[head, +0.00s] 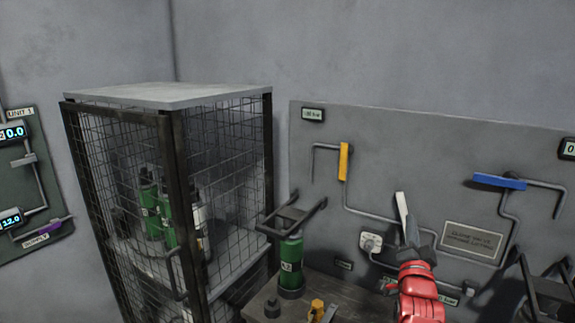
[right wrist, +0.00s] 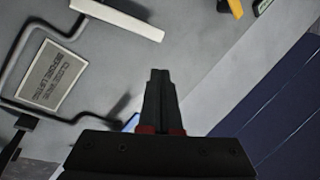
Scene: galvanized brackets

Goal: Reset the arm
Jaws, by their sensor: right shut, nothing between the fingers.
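My right arm (head: 418,290), with red casing, rises from the bottom of the head view in front of the grey wall panel. My right gripper (head: 412,234) is dark and points toward the panel, just below a white lever handle (head: 402,206). In the right wrist view the two dark fingers (right wrist: 160,78) are together, with nothing between them. The white handle (right wrist: 118,16) lies beyond the fingertips at the upper left there, apart from them. My left gripper is in neither view.
The panel (head: 400,140) bears pipes, a yellow lever (head: 344,161), a blue lever (head: 499,181) and a sign (head: 472,240). A mesh cage (head: 232,150) with green cylinders stands left. A green cylinder (head: 291,262) stands on the table (head: 262,297). A dark frame (head: 545,288) is at lower right.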

